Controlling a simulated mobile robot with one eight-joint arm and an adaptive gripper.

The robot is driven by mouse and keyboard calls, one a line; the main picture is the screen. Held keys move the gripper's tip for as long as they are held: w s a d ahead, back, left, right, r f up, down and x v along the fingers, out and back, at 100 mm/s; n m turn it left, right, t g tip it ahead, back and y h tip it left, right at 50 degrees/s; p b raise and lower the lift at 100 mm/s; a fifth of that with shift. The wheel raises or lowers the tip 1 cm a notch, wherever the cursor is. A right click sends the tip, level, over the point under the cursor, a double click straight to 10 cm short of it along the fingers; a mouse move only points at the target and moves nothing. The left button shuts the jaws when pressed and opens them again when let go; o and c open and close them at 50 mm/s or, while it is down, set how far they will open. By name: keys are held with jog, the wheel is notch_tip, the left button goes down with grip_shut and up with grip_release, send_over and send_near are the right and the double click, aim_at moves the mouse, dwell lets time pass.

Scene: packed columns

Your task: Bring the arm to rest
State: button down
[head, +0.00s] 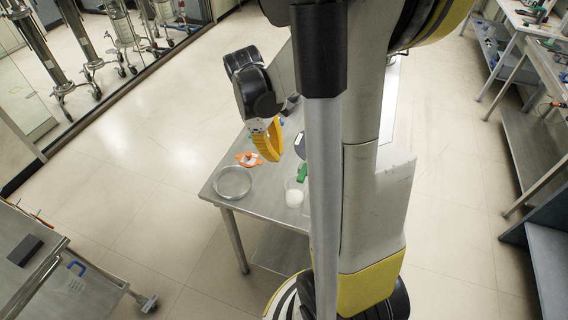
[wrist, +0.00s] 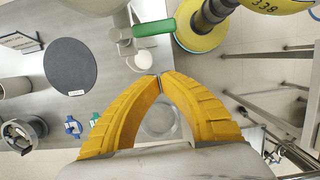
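My arm rises through the middle of the head view and hides part of the metal table (head: 215,195). My gripper (head: 268,145) hangs over this table with its yellow fingers pointing down. In the wrist view the two ribbed yellow fingers of my gripper (wrist: 160,78) meet at their tips. Nothing shows held between them. A clear round dish shows partly behind the fingers.
The wrist view shows a dark disc (wrist: 70,67).

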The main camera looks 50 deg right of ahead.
notch_tip(320, 180, up, 6)
jog(key=shift+w+a+r+p, duration=0.2)
jog(key=shift+w+p, duration=0.1)
jog(key=s+a+f+m+t+b, duration=0.1)
jog(key=a+f+m+t+b, duration=0.1)
jog(key=a+f+t+b, duration=0.3)
jog(key=s+a+f+m+t+y+b, duration=0.1)
jog(key=a+f+t+b, duration=0.3)
jog(key=a+f+b, duration=0.4)
jog(key=s+a+m+b, duration=0.1)
jog(key=a+b, duration=0.5)
jog(key=a, duration=0.1)
jog(key=shift+a+f+m+t, duration=0.15)
jog(key=shift+a+m+t, duration=0.15)
jog(key=shift+m+t, duration=0.1)
